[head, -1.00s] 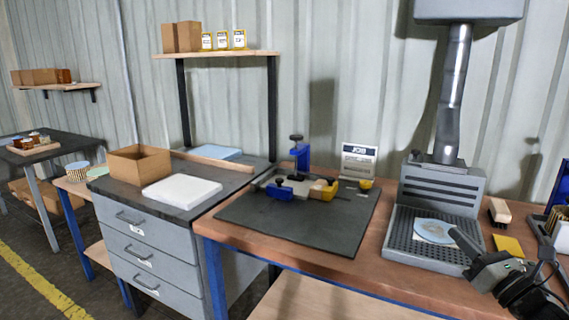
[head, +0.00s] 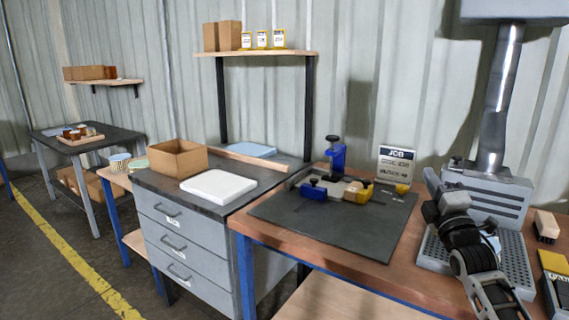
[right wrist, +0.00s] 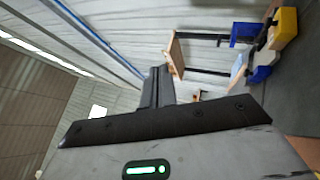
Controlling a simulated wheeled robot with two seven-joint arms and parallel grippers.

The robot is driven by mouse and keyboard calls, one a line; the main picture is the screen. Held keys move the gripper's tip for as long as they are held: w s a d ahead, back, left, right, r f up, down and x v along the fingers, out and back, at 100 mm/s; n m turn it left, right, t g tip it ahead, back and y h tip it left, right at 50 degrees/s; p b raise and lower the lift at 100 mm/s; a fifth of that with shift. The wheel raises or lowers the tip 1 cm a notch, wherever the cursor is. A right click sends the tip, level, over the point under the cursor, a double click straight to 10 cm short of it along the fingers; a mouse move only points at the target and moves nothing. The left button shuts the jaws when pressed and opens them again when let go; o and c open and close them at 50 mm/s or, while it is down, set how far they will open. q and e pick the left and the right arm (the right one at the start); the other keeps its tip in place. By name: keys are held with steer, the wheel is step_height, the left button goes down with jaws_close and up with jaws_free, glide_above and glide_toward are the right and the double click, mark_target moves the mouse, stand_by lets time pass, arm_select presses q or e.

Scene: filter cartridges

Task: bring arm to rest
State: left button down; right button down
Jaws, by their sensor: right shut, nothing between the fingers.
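My right gripper (head: 431,174) is held up in front of the perforated grey extraction base at the right of the head view, with the arm coming in from the lower right. Its fingers are together and empty; they also show closed in the right wrist view (right wrist: 158,78). My left gripper is in no view. The dark work mat (head: 340,232) on the wooden bench carries a blue and yellow clamp fixture (head: 338,186). The gripper is apart from the fixture, to its right.
The perforated base (head: 432,253) is partly hidden by my arm. A brush (head: 546,226) stands right of it. A white pad (head: 218,186) and an open cardboard box (head: 178,159) sit on the drawer cabinet. A job sign (head: 397,164) stands behind the mat. The mat's front is clear.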

steer(key=w+d+f+m+g+h, duration=0.25)
steer(key=f+m+g, duration=0.5)
steer(key=m, duration=0.95)
steer(key=shift+g+y, duration=0.35)
steer(key=shift+y, duration=0.6)
steer(key=s+a+f, duration=0.2)
steer(key=s+f, duration=0.1)
steer(key=f, duration=0.2)
steer(key=s+a+f, duration=0.3)
steer(key=s+f, duration=0.1)
steer(key=f, duration=0.2)
steer(key=s+a+f, duration=0.2)
steer(key=s+f, duration=0.2)
steer(key=f, duration=0.2)
steer(key=shift+s+a, duration=0.1)
steer(key=shift+a, duration=0.05)
steer(key=s+a+f+g+y, duration=0.1)
steer(key=s+a+f, duration=0.3)
steer(key=s, duration=0.5)
steer(key=s+a+f+g+y, duration=0.1)
steer(key=s+a+f, duration=0.3)
steer(key=s, duration=0.5)
steer(key=s+a+f+g, duration=0.2)
steer(key=s+a+f, duration=0.2)
steer(key=s, duration=0.6)
steer(key=shift+m+y, duration=0.3)
steer(key=shift+y, duration=0.1)
steer(key=shift+s, duration=0.1)
